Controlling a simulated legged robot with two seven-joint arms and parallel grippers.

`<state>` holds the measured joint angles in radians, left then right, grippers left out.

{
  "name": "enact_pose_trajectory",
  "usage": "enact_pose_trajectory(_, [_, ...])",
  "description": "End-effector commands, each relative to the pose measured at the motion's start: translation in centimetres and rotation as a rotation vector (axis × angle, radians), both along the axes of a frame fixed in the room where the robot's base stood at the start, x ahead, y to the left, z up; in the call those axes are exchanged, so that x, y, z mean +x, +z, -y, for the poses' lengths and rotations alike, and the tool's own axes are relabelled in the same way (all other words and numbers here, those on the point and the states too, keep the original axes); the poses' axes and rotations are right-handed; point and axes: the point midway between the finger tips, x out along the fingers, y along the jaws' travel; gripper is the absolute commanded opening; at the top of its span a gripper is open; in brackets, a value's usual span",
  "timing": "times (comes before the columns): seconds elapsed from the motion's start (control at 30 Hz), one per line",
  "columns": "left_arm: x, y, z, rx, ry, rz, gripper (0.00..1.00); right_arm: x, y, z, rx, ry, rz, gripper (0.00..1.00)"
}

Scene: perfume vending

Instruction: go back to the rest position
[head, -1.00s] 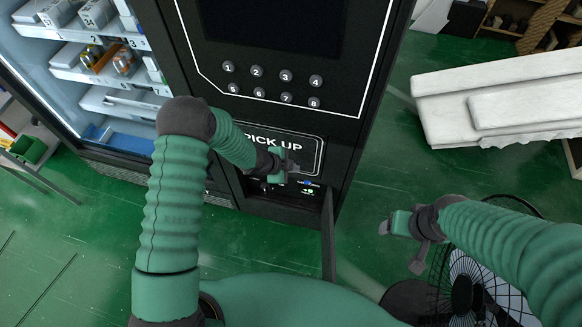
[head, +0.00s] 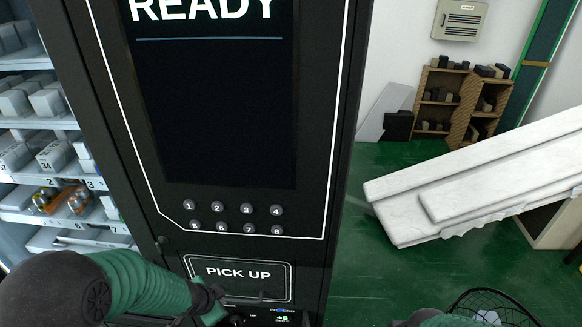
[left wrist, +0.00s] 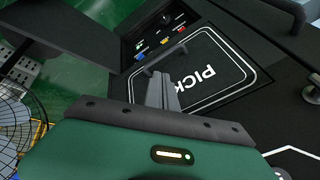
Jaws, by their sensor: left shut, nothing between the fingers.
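The black vending machine (head: 325,130) fills the left and middle of the head view, and its screen (head: 215,100) reads READY. Below the numbered buttons (head: 232,218) is the PICK UP panel (head: 238,274). My left arm comes in from the lower left, and my left gripper (head: 215,305) is in front of the panel's lower left part. In the left wrist view the left gripper's fingers (left wrist: 163,92) are together and empty, over the panel (left wrist: 210,70). Whether they touch it I cannot tell. Only a small part of my right arm shows at the bottom edge; its gripper is out of view.
Products stand on shelves (head: 45,125) behind the machine's left side. A white slab-like object (head: 480,185) lies at the right. A wooden shelf (head: 450,100) stands at the back wall. A fan (head: 495,305) is at the bottom right. Green floor between machine and slab is clear.

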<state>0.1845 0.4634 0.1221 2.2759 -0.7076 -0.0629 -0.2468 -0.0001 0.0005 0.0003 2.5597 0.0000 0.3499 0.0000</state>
Motion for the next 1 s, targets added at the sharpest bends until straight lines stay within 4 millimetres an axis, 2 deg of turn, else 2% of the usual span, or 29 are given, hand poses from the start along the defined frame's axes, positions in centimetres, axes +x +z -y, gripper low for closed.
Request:
enact_pose_trajectory(0.03, [-2.4, 1.9, -0.6, -0.012, 0.162, -0.03, 0.0, 0.0, -0.2, 0.0, 0.0, 0.0, 0.0, 0.71])
enact_pose_trajectory(0.1, [-6.3, 3.7, -0.9, -0.064, 0.408, -0.093, 0.0, 0.0, -0.3, 0.0, 0.0, 0.0, 0.0, 0.71])
enact_pose_trajectory(0.2, [-11.1, 5.2, -0.1, -0.157, 0.669, -0.174, 0.0, 0.0, -0.4, 0.0, 0.0, 0.0, 0.0, 0.71])
enact_pose_trajectory(0.3, [-13.6, 5.7, 0.8, -0.221, 0.802, -0.229, 0.0, 0.0, -0.4, 0.0, 0.0, -0.001, 0.0, 0.71])
enact_pose_trajectory(0.37, [-14.1, 5.7, 1.0, -0.236, 0.831, -0.244, 0.0, 0.0, -0.4, 0.0, 0.0, -0.001, 0.0, 0.71])
enact_pose_trajectory(1.0, [-14.1, 5.7, 1.0, -0.236, 0.831, -0.244, 0.0, 0.0, -0.4, 0.0, 0.0, -0.001, 0.0, 0.71])
